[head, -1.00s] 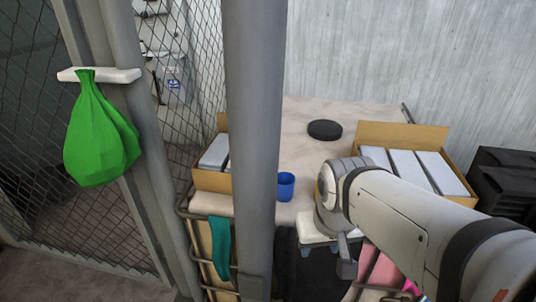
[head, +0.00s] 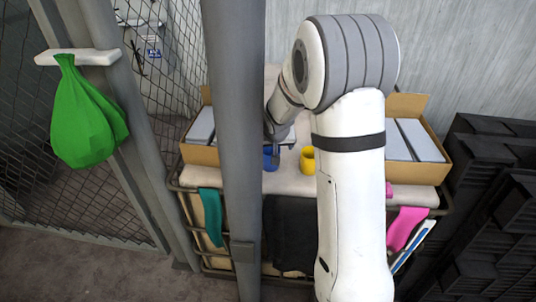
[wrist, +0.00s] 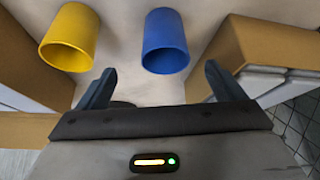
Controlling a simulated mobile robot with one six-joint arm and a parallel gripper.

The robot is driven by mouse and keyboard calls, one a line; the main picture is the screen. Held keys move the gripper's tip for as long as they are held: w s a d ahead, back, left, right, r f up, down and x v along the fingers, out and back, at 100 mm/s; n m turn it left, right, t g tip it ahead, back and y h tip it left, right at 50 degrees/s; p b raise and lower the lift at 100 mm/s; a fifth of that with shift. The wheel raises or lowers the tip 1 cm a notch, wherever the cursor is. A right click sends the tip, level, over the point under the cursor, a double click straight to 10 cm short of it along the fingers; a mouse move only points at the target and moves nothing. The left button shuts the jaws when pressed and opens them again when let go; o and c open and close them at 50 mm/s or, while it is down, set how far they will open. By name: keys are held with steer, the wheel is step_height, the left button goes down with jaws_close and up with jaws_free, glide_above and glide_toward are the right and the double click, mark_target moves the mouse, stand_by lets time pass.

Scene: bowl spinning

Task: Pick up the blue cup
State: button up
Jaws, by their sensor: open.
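The blue cup (head: 268,158) stands on the table near its front edge, partly hidden by the grey post in the head view. In the wrist view the blue cup (wrist: 165,38) shows its round open rim, just beyond the gap between the fingertips. My gripper (wrist: 162,80) is open, with nothing between its fingers. In the head view my gripper (head: 281,138) is beside and slightly above the blue cup, partly covered by my arm. I cannot tell the exact distance to the cup.
A yellow cup (head: 307,160) stands right of the blue cup; it also shows in the wrist view (wrist: 70,38). Cardboard boxes (head: 200,155) flank the cups. The grey post (head: 232,220) rises in front of the table (head: 292,184). A green bag (head: 85,125) hangs at left.

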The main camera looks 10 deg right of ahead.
mark_target(270, 153)
steer(key=x, duration=1)
steer(key=shift+w+a+r+b, duration=0.2)
steer(key=shift+w+a+b, duration=0.1)
steer(key=shift+a, duration=0.05)
steer(key=c, duration=1.1)
